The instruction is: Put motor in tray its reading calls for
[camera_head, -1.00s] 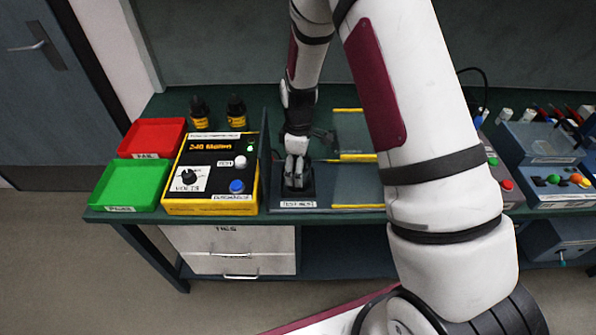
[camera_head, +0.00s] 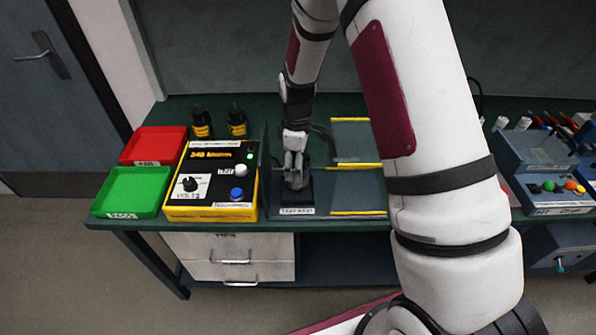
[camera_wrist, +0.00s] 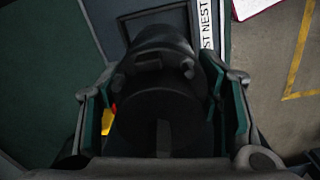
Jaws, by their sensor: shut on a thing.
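My gripper (camera_head: 296,178) points down over the black test nest (camera_head: 297,198) on the bench. In the wrist view, its fingers (camera_wrist: 165,105) are closed on both sides of a dark round motor (camera_wrist: 160,115). The motor is at the nest; whether its base is clear of it I cannot tell. The yellow tester (camera_head: 211,213) stands left of the nest. Its orange display (camera_head: 212,154) seems to read 240 and a blurred word, with a green light lit. The red tray (camera_head: 153,143) and green tray (camera_head: 132,188) lie left of the tester; their labels are blurred.
Two dark bottles (camera_head: 202,124) with yellow labels stand behind the tester. A thin upright panel (camera_head: 264,168) stands between tester and nest. Yellow-striped bays (camera_head: 355,175) lie right of the nest. Blue boxes (camera_head: 545,165) stand at the far right.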

